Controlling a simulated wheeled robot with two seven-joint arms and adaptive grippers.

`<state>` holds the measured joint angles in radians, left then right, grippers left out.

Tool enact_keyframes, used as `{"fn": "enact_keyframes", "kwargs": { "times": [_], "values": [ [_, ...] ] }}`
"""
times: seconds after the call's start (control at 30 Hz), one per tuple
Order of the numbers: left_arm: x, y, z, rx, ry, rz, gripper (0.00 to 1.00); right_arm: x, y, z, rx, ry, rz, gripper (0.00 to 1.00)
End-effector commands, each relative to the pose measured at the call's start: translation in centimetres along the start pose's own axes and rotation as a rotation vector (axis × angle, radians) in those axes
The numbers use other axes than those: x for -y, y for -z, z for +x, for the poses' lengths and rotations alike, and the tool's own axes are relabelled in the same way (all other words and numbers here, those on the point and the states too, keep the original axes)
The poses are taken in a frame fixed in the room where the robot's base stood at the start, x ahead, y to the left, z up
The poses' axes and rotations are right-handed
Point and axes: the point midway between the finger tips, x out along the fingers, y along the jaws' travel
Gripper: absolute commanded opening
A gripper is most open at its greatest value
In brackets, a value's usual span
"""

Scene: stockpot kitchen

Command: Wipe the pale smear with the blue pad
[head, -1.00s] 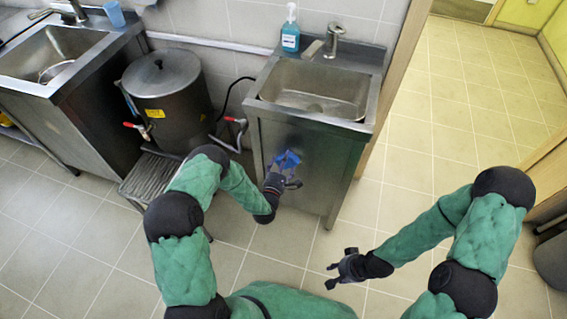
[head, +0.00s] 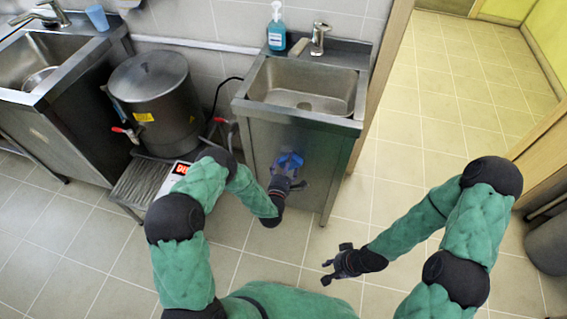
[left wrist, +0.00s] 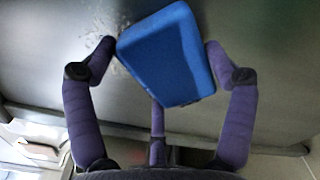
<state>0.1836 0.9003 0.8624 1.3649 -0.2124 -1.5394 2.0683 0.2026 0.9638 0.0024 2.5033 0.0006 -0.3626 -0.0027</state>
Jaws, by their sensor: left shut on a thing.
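My left gripper (head: 285,175) is shut on the blue pad (head: 291,160) in front of the steel sink cabinet (head: 325,160). In the left wrist view the blue pad (left wrist: 167,55) sits tilted between the fingers, close to the steel panel (left wrist: 45,50); I cannot tell whether it touches. The pale smear (left wrist: 101,58) shows as a speckled patch left of the pad, partly hidden by the pad and a finger. In the head view I cannot make out the smear. My right gripper (head: 341,265) is open and empty above the floor, away from the cabinet.
The sink basin (head: 305,88) tops the cabinet, with a soap bottle (head: 276,30) and tap (head: 319,38) behind. A stockpot (head: 158,95) with a red-handled tap stands left.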

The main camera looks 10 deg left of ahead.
Motion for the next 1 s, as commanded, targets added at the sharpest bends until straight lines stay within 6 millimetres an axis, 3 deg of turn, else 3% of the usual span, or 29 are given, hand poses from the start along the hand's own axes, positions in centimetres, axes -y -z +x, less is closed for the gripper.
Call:
{"fn": "enact_keyframes", "kwargs": {
  "times": [0.37,0.77,1.0],
  "values": [
    [1.9,-1.7,0.2,0.001,0.001,0.000,0.58,0.0,0.0,0.0,0.000,0.000,0.000,0.36],
    [0.3,-3.3,0.3,0.002,-0.003,0.000,0.58,0.5,-0.1,-1.5,0.000,0.000,0.000,0.36],
    [-0.2,-2.9,0.3,0.001,-0.005,0.000,0.58,0.5,-0.1,-1.3,0.000,0.000,0.000,0.36]
  ]
}}
